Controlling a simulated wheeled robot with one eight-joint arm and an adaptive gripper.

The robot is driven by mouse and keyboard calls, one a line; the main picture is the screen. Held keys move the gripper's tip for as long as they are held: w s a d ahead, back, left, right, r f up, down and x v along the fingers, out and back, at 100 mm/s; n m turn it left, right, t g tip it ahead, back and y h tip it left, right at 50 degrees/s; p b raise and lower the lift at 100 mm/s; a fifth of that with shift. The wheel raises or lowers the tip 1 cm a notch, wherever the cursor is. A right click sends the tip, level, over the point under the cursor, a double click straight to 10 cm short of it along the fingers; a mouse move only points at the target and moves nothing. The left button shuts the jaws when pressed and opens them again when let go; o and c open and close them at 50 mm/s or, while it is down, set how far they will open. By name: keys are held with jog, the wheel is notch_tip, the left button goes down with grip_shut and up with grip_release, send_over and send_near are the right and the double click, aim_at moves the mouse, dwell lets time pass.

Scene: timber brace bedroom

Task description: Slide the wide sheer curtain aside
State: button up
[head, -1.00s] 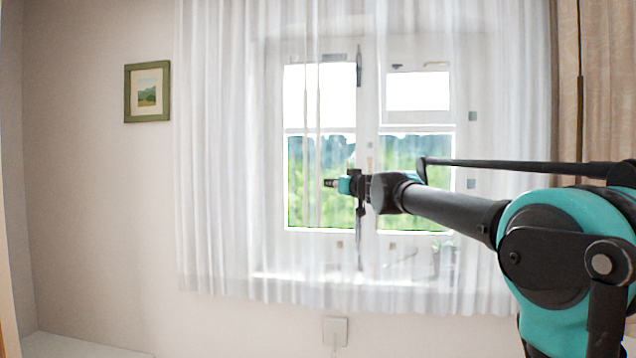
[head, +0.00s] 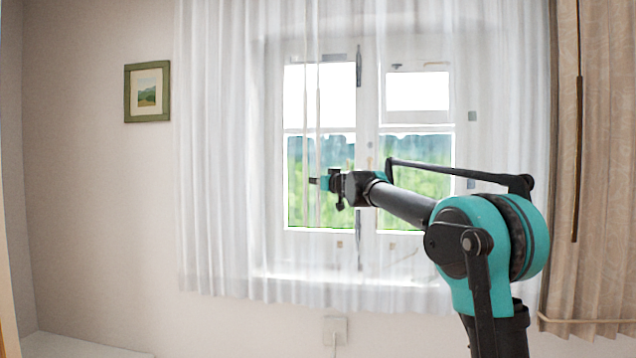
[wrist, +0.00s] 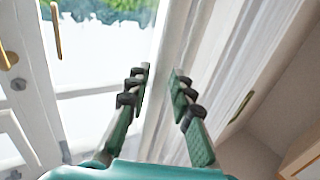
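The wide sheer curtain (head: 225,200) is white and hangs across the whole window in the head view, with the panes showing through it. Its left edge hangs against the wall, and its right edge meets the beige drape. My gripper (head: 315,183) is in front of the left half of the window and points left. In the wrist view my gripper (wrist: 161,72) has its two fingers apart, with a gap between the tips. Pale curtain folds (wrist: 215,65) show beyond and right of the fingers. I cannot tell whether the fingers touch the cloth.
A beige drape (head: 590,200) hangs at the far right, gathered by a tie near its bottom. A small green-framed picture (head: 147,92) is on the left wall. A wall socket (head: 335,330) sits below the curtain.

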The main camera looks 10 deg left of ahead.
grip_shut()
jog(key=shift+d, duration=0.15)
dwell(0.4)
jog(key=d, duration=2.1)
jog(key=s+d, duration=0.1)
jog(key=d, duration=2.1)
jog(key=s+d, duration=0.1)
jog(key=d, duration=2)
jog(key=shift+s+d, duration=0.15)
jog(key=shift+d, duration=0.15)
grip_release()
